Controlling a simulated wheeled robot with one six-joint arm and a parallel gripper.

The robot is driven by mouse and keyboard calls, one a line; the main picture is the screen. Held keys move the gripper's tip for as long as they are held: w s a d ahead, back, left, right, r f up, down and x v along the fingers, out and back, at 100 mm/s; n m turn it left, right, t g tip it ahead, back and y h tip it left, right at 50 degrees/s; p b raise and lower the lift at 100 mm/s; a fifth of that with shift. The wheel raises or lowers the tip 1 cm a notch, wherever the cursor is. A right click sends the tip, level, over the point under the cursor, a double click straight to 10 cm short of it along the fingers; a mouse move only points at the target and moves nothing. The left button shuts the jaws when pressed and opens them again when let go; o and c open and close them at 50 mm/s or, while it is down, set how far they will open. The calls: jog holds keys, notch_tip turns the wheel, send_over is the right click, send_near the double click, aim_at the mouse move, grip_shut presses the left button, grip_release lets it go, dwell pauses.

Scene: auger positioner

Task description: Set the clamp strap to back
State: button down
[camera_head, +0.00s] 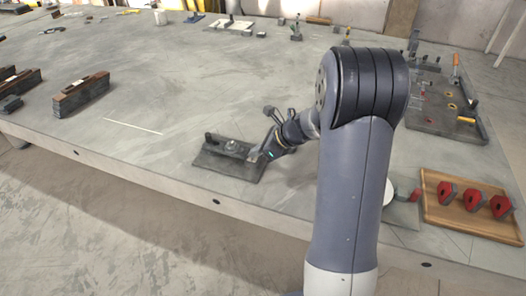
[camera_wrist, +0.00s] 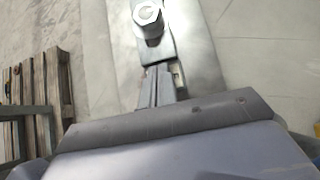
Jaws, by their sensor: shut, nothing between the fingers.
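The clamp fixture is a dark angled block (camera_head: 225,165) near the front edge of the big grey table, with a round fastener on top. In the wrist view the clamp strap (camera_wrist: 153,50) is a narrow grey metal bar with a bright hex nut (camera_wrist: 147,14) on it, lying over a wider plate. My gripper (camera_head: 266,154) is at the right end of the fixture. In the wrist view its fingers (camera_wrist: 161,73) are together and empty, right at the near end of the strap. I cannot tell whether they touch it. My wrist housing hides what lies below.
Dark brown bar blocks (camera_head: 80,93) stand at the left. A wooden tray (camera_head: 433,211) with red clamps is at the front right, and a dark tool tray (camera_head: 420,112) lies behind it. The table between the fixture and the left blocks is mostly clear.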

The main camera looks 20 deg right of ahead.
jog(key=shift+w+a+p, duration=0.4)
jog(key=shift+w+a, duration=0.25)
jog(key=shift+a, duration=0.25)
jog(key=shift+s+d, duration=0.1)
jog(key=shift+d, duration=0.05)
jog(key=s+d, duration=0.1)
jog(key=d, duration=0.1)
jog(key=s+d, duration=0.1)
jog(key=shift+s+d+r, duration=0.3)
jog(key=shift+d, duration=0.05)
jog(key=v, duration=0.9)
jog(key=shift+p, duration=0.45)
